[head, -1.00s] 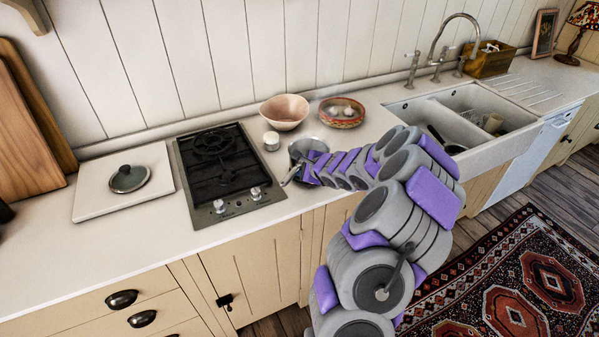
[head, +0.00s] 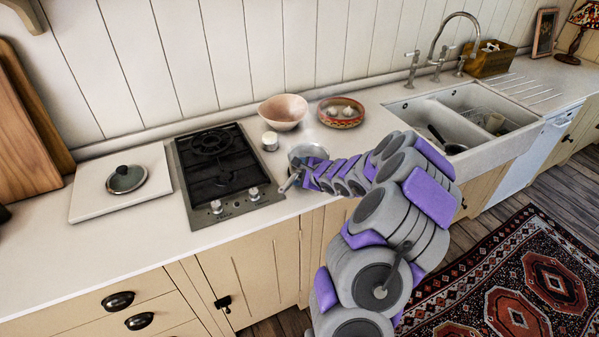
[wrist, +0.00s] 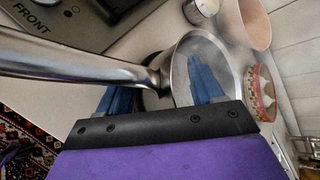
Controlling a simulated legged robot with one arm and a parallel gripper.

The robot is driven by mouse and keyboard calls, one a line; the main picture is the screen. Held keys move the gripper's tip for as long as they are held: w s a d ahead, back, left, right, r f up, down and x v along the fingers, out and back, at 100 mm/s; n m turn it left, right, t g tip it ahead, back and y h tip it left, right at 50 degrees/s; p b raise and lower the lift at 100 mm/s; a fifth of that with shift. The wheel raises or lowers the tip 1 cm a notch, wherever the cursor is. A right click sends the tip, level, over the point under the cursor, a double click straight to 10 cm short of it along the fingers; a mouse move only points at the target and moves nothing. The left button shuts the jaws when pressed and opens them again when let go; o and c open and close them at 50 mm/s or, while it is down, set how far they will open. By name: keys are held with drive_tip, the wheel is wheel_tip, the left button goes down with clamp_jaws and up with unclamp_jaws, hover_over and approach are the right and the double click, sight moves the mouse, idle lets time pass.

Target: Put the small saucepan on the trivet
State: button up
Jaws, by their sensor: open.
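The small saucepan (head: 304,152) is a shiny steel pan on the counter right of the hob, partly hidden by my arm. In the wrist view, its round pan (wrist: 215,50) is at upper middle and its long steel handle (wrist: 75,62) runs to the left edge. My gripper (wrist: 160,92) is open, its two blue fingers apart by the joint of handle and pan. One finger shows near the handle, the other in front of the pan; contact cannot be told. I cannot make out a trivet in either view.
A black gas hob (head: 222,172) lies left of the saucepan. A white board (head: 88,206) with a lid (head: 126,179) lies farther left. A white jar (head: 270,141), pink bowl (head: 283,111) and patterned bowl (head: 341,114) stand behind the saucepan. The sink (head: 480,118) is right.

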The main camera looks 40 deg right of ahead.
drive_tip(key=p+v, duration=0.2)
drive_tip(key=v, duration=1)
drive_tip(key=w+a+r+n+y, duration=0.3)
drive_tip(key=a+r+n, duration=0.2)
drive_tip(key=a, duration=0.5)
drive_tip(key=w+a+r+n+y, duration=0.2)
drive_tip(key=a+r+n+y, duration=0.15)
drive_tip(key=a+r, duration=0.45)
drive_tip(key=s+a+n+g+y, duration=0.1)
drive_tip(key=s+a+n+g, duration=0.3)
drive_tip(key=a, duration=0.6)
drive_tip(key=s+a+n+g+y, duration=0.2)
drive_tip(key=s+a+n, duration=0.35)
drive_tip(key=a, duration=0.55)
drive_tip(key=s+a+f+n+g+h, duration=0.2)
drive_tip(key=s+a+n+g, duration=0.25)
drive_tip(key=s, duration=0.45)
drive_tip(key=s+d+n+g+h, duration=0.1)
drive_tip(key=s+d+h, duration=0.2)
drive_tip(key=s, duration=0.5)
drive_tip(key=s+d+f+n+g+h, duration=0.1)
drive_tip(key=s+d+n+g+h, duration=0.1)
drive_tip(key=s+d+h, duration=0.2)
drive_tip(key=s+d, duration=0.1)
drive_tip(key=s, duration=0.2)
drive_tip(key=shift+s+d, duration=0.3)
drive_tip(key=shift+s, duration=0.1)
